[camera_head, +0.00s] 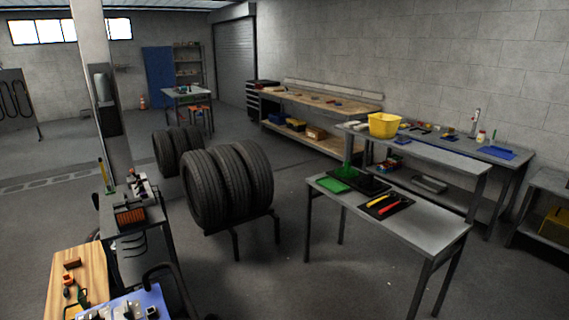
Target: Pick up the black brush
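I cannot pick out a black brush with certainty in the head view; small dark items are too small to tell apart. A grey metal table (424,223) at centre right bears a black tray or mat (373,186), a green flat item (332,185) and a green upright item (347,171). A second black mat (397,207) there holds a yellow-handled tool (378,200) and a red-handled tool (389,207). My gripper is not in view.
A rack of tyres (228,186) stands left of the grey table. A bench with a yellow basin (384,125) is behind it. At lower left are a wooden board (88,262) and a cluttered grey stand (148,214). The floor (290,285) in front is open.

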